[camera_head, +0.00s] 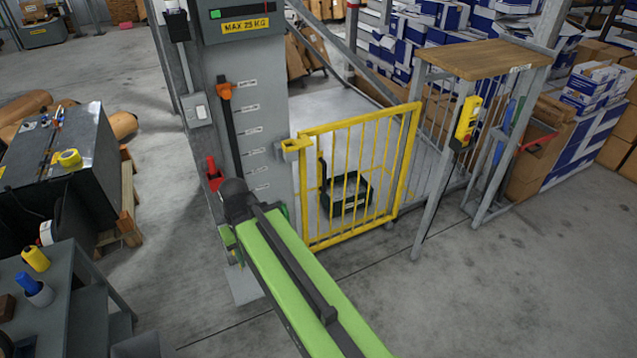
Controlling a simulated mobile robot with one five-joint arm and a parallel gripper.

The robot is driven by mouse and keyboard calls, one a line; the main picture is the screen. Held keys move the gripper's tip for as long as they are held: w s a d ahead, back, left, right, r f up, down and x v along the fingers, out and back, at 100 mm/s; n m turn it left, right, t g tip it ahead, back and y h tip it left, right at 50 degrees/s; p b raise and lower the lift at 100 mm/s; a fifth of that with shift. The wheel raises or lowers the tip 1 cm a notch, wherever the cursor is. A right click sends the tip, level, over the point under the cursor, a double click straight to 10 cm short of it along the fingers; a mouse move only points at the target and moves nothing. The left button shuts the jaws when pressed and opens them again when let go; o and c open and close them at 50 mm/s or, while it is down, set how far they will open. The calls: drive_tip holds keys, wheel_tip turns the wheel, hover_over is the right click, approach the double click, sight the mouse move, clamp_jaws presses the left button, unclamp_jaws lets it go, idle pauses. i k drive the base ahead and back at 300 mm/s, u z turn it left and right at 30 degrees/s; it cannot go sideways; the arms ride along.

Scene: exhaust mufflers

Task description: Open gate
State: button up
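The yellow barred gate (361,172) stands upright in the middle of the camera_head view. Its left edge is close beside the tall grey column (250,120), and its right edge is at the grey fence posts. It appears closed across the gap. A yellow bracket (293,145) sits at the gate's upper left corner by the column; whether it is latched is unclear. My green arm reaches up from the bottom, ending in a dark joint in front of the column, left of the gate. I cannot make out my gripper's fingers.
A wooden-topped stand (478,60) with a yellow control box (466,122) is at the right. A dark cabinet (62,155) and grey bench (60,300) are at the left. Floor before the gate is clear.

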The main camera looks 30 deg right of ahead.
sight(304, 141)
drive_tip(key=z, duration=0.15)
drive_tip(key=i, duration=1.45)
drive_tip(key=u, duration=0.05)
